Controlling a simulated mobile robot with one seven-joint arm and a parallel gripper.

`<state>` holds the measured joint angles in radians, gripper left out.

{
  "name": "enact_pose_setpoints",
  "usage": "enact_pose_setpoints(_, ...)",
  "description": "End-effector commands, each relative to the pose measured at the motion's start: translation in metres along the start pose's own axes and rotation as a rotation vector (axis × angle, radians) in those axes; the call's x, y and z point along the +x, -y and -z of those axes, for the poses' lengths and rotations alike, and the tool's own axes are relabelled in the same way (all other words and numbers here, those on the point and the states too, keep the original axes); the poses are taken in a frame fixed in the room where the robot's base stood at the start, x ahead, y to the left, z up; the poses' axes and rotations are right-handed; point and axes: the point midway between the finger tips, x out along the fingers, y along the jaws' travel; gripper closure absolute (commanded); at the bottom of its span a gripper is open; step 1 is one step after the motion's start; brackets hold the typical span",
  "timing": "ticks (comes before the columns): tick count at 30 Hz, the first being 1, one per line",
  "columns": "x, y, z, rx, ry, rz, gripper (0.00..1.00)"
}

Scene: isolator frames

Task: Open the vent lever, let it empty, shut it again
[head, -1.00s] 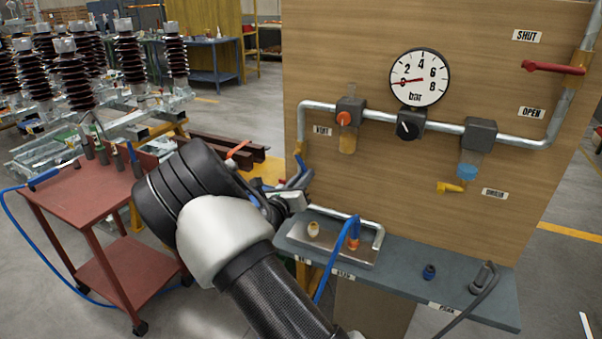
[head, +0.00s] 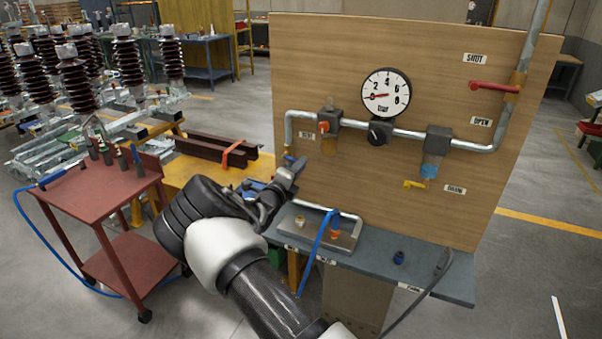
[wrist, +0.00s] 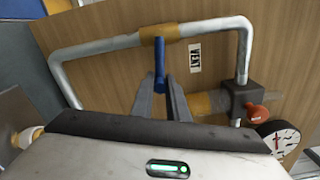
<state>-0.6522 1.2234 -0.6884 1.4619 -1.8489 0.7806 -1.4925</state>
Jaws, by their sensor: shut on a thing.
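The vent lever (wrist: 160,62) is a short blue handle on a brass-coloured valve body in the pipe (wrist: 100,46). In the wrist view it lies crosswise to the pipe. My gripper (wrist: 163,90) is shut on it, with one grey finger on each side. In the head view my gripper (head: 297,168) is at the left pipe, beside the board's lower left edge, and mostly hides the lever. The VENT label (wrist: 195,58) is next to the valve. The pressure gauge (head: 386,93) has its red needle near 0; it also shows in the wrist view (wrist: 283,140).
Below, a grey shelf (head: 420,278) holds a metal tray (head: 345,241) and a blue hose (head: 315,255). A red trolley (head: 95,185) stands left.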

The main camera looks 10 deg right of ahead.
Motion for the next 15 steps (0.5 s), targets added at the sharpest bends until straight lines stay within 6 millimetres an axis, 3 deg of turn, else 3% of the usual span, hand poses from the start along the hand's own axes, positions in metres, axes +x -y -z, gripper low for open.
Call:
enact_pose_setpoints(3, 0.0047, 0.0095, -0.003, -0.051, -0.004, 0.01, 1.0)
enact_pose_setpoints(15, 0.008, 0.0132, -0.0078, -0.132, -0.002, 0.012, 1.0)
